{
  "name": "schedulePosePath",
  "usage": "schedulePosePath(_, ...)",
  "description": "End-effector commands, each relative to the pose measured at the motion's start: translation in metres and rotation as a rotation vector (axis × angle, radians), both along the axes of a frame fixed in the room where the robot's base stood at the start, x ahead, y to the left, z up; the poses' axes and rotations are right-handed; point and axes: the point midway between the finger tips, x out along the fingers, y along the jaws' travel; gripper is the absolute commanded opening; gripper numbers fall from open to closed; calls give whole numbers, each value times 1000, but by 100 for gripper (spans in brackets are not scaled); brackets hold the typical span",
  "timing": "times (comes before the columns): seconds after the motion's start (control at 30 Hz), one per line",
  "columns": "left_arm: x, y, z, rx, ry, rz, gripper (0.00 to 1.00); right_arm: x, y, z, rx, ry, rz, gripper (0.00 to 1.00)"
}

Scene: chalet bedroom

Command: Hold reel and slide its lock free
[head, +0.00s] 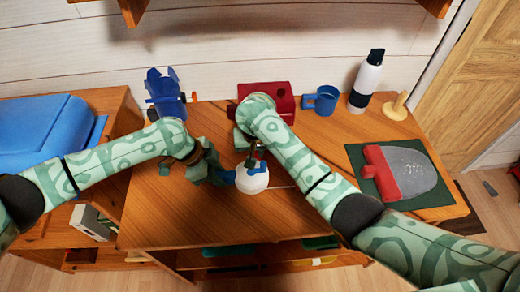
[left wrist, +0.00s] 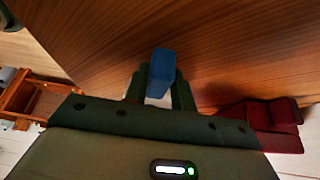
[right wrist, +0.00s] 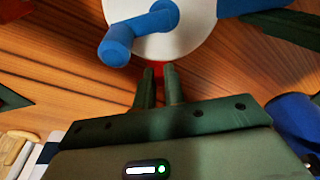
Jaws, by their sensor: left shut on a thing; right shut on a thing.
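The reel (head: 252,184) is a white disc with a blue crank on its face, near the middle of the wooden desk top. It shows large in the right wrist view (right wrist: 185,38). My left gripper (head: 229,177) is at its left side, shut on a blue block-like part (left wrist: 161,68) that seems to be the reel's grip. A little white shows behind that part. My right gripper (head: 254,155) is on the far side of the disc. Its fingers are shut on a small red piece (right wrist: 158,66) at the disc's rim, apparently the lock, mostly hidden between them.
On the desk (head: 160,215) stand a blue toy (head: 164,92), a red box (head: 278,99), a blue mug (head: 322,101), a bottle (head: 367,82) and a wooden peg (head: 398,106). A dark green mat (head: 437,200) lies right. A blue case (head: 42,130) is left. The desk's front is clear.

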Motion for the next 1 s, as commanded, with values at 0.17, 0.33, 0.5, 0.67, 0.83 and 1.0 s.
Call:
schedulePosePath(0.17, -1, 0, -1, 1, 1, -2, 5, 0, 11, 0, 1, 1, 1, 14)
schedulePosePath(0.33, -1, 0, -1, 1, 2, -1, 5, 0, 10, 0, 1, 1, 1, 35)
schedulePosePath(0.5, -1, 0, -1, 1, 2, -1, 5, 0, 9, 0, 1, 0, 1, 35)
schedulePosePath(0.67, -1, 0, -1, 1, 2, -1, 5, -3, 11, 17, 5, -2, 2, 35)
schedulePosePath(0.83, -1, 0, -1, 1, 2, -1, 5, -9, 11, 45, 5, -1, 1, 35)
schedulePosePath(1.0, -1, 0, -1, 1, 2, -1, 5, -12, 10, 58, 1, 0, 0, 35)
